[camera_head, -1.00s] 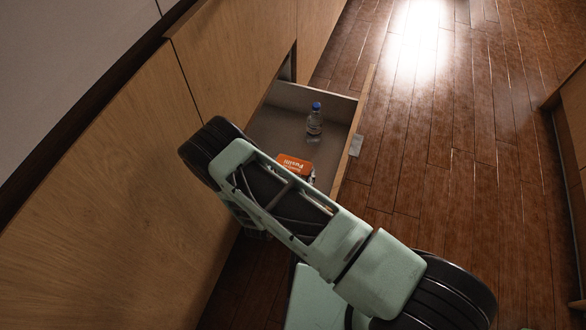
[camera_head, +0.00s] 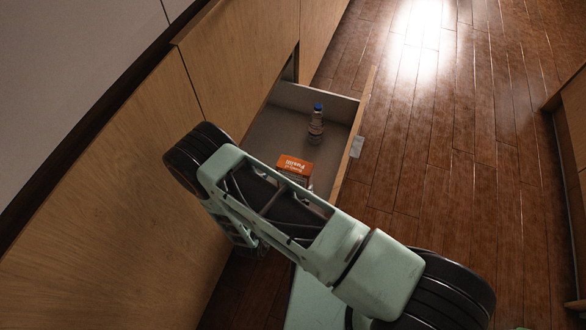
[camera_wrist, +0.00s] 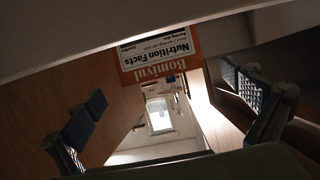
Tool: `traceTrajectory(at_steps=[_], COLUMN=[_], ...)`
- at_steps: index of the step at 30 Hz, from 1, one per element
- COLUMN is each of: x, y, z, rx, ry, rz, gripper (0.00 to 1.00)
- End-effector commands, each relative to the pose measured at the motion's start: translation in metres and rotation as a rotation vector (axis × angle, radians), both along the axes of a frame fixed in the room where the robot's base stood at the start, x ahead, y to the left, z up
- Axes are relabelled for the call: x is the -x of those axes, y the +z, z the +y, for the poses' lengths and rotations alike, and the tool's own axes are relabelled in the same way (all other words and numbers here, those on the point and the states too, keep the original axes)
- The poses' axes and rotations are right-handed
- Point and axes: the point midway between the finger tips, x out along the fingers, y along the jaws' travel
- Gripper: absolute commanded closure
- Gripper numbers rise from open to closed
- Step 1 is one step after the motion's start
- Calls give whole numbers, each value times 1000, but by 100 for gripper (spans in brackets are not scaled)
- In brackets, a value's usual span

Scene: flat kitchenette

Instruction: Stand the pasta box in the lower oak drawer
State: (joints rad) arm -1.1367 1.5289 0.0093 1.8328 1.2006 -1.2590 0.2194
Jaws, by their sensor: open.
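The pasta box (camera_head: 294,165), orange with white lettering, is inside the open lower oak drawer (camera_head: 355,120). Its lower part is hidden by my arm, so I cannot tell for sure whether it stands or lies. In the wrist view the pasta box (camera_wrist: 160,53) shows its orange and white printed side, upside down, in the upper middle. My gripper (camera_wrist: 172,103) is open, one finger at each side of that view, with nothing seen held between them. In the head view the gripper is mostly hidden behind my arm.
A clear bottle with a blue cap (camera_head: 316,124) stands in the drawer, beyond the box. Oak cabinet fronts (camera_head: 120,185) run along the left. The wooden floor (camera_head: 440,170) to the right is clear, with another cabinet at the right edge.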

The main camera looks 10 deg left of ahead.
Motion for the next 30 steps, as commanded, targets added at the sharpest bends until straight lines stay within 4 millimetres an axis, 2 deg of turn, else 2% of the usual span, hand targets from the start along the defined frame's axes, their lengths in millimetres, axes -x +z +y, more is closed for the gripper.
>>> traceTrajectory(at_steps=[3,9,30], x=[22,43,46], y=[12,19,21], z=[3,6,8], rx=[0,1,-1], ry=[2,-1,1], rz=[1,0,3], gripper=[0,0,0])
